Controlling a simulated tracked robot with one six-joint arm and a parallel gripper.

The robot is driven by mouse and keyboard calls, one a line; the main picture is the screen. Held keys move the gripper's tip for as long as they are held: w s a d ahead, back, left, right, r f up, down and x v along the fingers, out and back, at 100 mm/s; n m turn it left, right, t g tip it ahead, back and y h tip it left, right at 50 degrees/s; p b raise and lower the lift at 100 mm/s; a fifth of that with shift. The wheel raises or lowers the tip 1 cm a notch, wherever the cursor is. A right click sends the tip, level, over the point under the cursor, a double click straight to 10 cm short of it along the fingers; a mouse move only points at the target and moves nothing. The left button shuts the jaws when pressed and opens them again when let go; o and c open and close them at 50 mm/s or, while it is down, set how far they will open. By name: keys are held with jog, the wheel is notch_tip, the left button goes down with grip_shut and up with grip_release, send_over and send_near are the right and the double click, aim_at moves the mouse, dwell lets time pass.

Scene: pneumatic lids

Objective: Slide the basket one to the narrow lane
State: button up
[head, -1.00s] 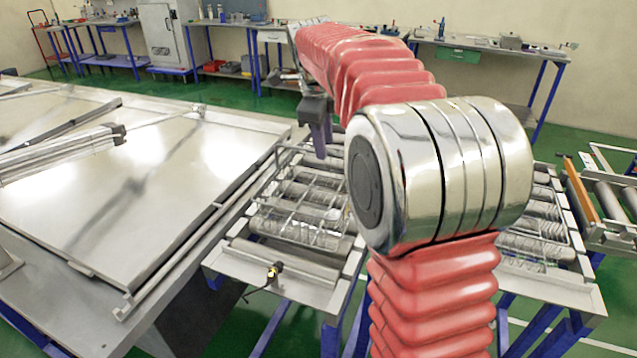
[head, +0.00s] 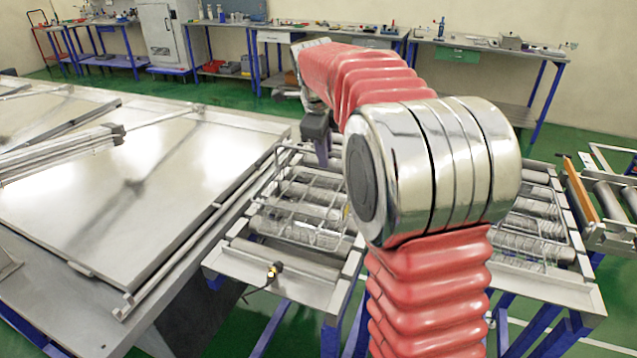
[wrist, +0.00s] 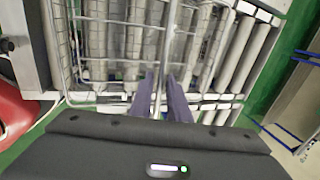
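A wire basket (head: 300,212) sits on a roller conveyor (head: 285,290) just left of my arm. Its grid and rim also show in the wrist view (wrist: 105,45). My gripper (head: 322,160) is at the basket's upper right part in the head view, pointing down. In the wrist view its two purple fingers (wrist: 161,78) stand a little apart, with a pale bar or wire of the basket between them. I cannot tell whether they touch it. My arm hides the basket's right side in the head view. Another wire basket (head: 530,240) sits on rollers to the right.
A large steel table (head: 130,190) lies left of the conveyor, with a raised edge alongside. A small yellow-and-black fitting (head: 273,272) sits on the conveyor's front plate. Farther right is a roller lane with an orange rail (head: 592,190). Workbenches stand along the back wall.

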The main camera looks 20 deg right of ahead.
grip_shut()
jog(key=shift+a, duration=0.1)
